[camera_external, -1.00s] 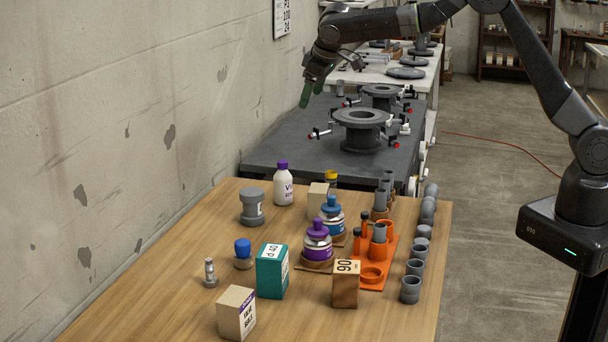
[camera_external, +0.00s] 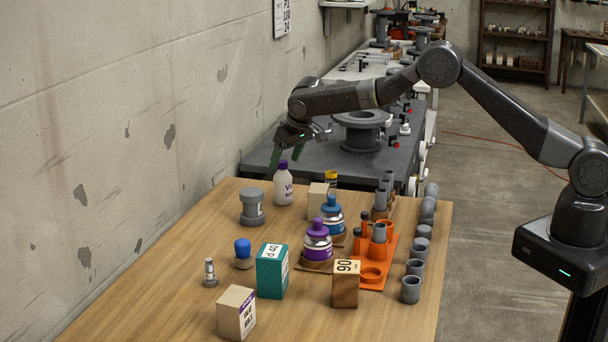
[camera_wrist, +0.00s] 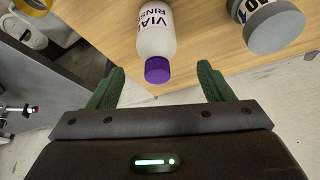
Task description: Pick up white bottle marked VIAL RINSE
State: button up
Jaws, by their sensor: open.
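The white bottle marked VIAL RINSE (camera_external: 284,189) stands upright at the far end of the wooden table, with a purple cap. My gripper (camera_external: 286,155) is above and just behind it, with its green fingers angled down around cap height. In the wrist view the bottle (camera_wrist: 156,35) lies ahead, cap toward me, between the lines of the two open green fingers (camera_wrist: 160,85). The fingers appear apart from the bottle, and nothing is held.
The concrete wall (camera_external: 130,100) runs along the left. A dark bench (camera_external: 265,158) adjoins behind.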

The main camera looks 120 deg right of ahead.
aim_at(281, 171)
jog(key=shift+d+p+x, duration=0.2)
jog(key=shift+p+x, duration=0.85)
jog(key=shift+x, duration=1.85)
jog(key=shift+s+r, duration=0.1)
jog(key=c, duration=1.2)
